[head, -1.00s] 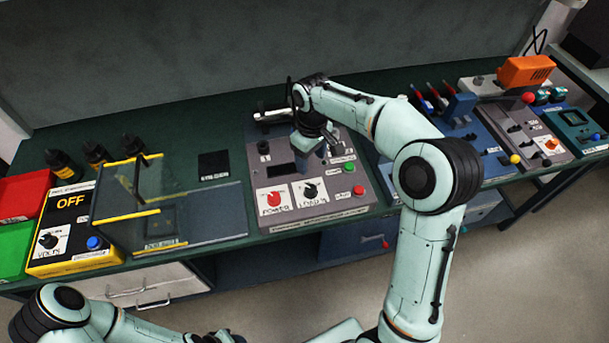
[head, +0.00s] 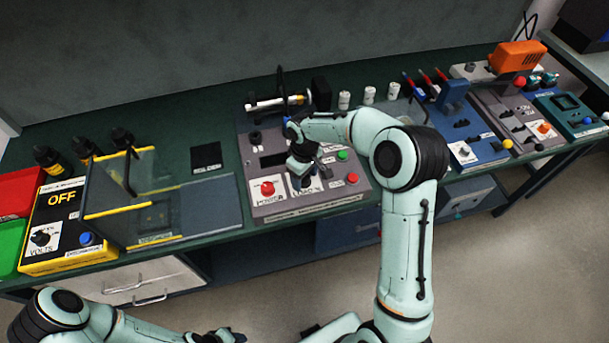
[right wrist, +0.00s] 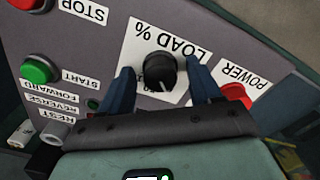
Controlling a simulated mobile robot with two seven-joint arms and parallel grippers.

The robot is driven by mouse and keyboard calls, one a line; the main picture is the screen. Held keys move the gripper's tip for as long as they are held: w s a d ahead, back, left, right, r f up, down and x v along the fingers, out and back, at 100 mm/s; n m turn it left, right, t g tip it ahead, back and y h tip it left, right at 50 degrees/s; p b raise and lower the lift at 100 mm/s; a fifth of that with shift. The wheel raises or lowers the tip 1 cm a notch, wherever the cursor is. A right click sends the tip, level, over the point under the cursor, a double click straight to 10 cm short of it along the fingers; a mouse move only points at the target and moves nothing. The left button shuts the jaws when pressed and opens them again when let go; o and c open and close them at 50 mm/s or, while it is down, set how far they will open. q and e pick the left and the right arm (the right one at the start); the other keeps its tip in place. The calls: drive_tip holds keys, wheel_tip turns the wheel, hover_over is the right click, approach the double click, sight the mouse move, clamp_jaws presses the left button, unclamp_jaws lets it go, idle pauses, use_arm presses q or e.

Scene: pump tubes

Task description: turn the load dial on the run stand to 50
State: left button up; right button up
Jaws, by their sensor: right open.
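The run stand (head: 334,201) is a sloped grey panel in the middle of the bench. Its load dial is a black knob (right wrist: 160,70) on a white LOAD % label (right wrist: 185,42), upside down in the right wrist view. A pale mark shows on the knob's lower side there; the scale number is unreadable. My right gripper (right wrist: 161,78) is open, its blue fingers on either side of the knob. Contact cannot be told. In the head view my right gripper (head: 303,172) mostly hides the dial. My left gripper (head: 226,337) is only partly visible at the bottom edge.
The red POWER knob (head: 267,188) is close beside the dial. The green START button (right wrist: 38,69) and red STOP button (head: 352,178) are on the other side. A yellow power supply reading OFF (head: 66,201) stands left. A syringe-like assembly (head: 277,102) lies behind.

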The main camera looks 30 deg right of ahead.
drive_tip(key=c, duration=1)
drive_tip(key=shift+c, duration=0.2)
use_arm(q)
drive_tip(key=shift+s+f, duration=0.1)
drive_tip(key=shift+f, duration=0.05)
use_arm(e)
drive_tip(key=shift+m, duration=0.3)
drive_tip(key=m+b, duration=0.1)
drive_tip(key=m, duration=0.2)
use_arm(q)
drive_tip(key=shift+s+f+b, duration=0.3)
drive_tip(key=shift+s+f, duration=0.5)
drive_tip(key=shift+f, duration=0.2)
use_arm(e)
drive_tip(key=m, duration=0.5)
drive_tip(key=shift+r, duration=0.1)
drive_tip(key=o, duration=1)
